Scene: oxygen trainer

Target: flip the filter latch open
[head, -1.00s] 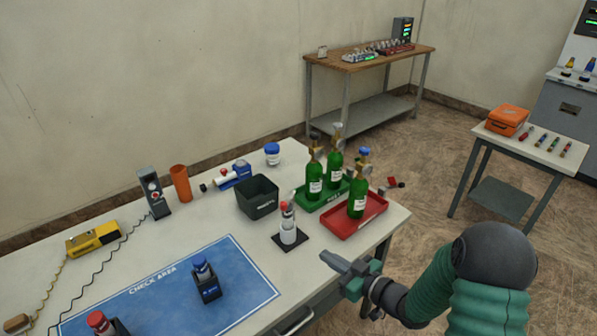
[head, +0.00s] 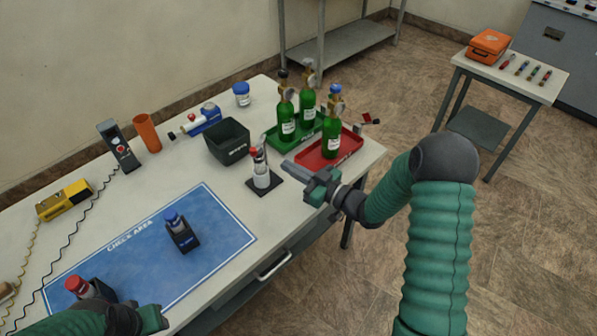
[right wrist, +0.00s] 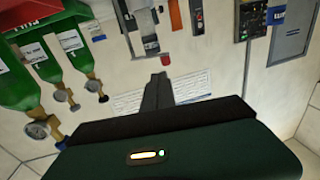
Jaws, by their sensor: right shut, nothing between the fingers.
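A small white and grey cylindrical unit (head: 261,175) with a red top (head: 256,153) stands upright on a black square base, near the table's front edge. A light lever-like piece (head: 263,143) rises beside the red top; I cannot tell for sure that it is the filter latch. My right gripper (head: 288,166) is shut and empty, its tips just right of the unit, with no clear contact. In the right wrist view the shut fingers (right wrist: 158,78) point towards a small red piece (right wrist: 166,60). My left gripper (head: 152,318) is at the bottom left; its jaws are unclear.
Green bottles stand in a green tray (head: 272,139) and a red tray (head: 352,152) behind my right gripper. A black bin (head: 228,143) is behind the unit. A blue mat (head: 130,262) holds a blue-topped piece (head: 178,230) and a red-topped piece (head: 85,288).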

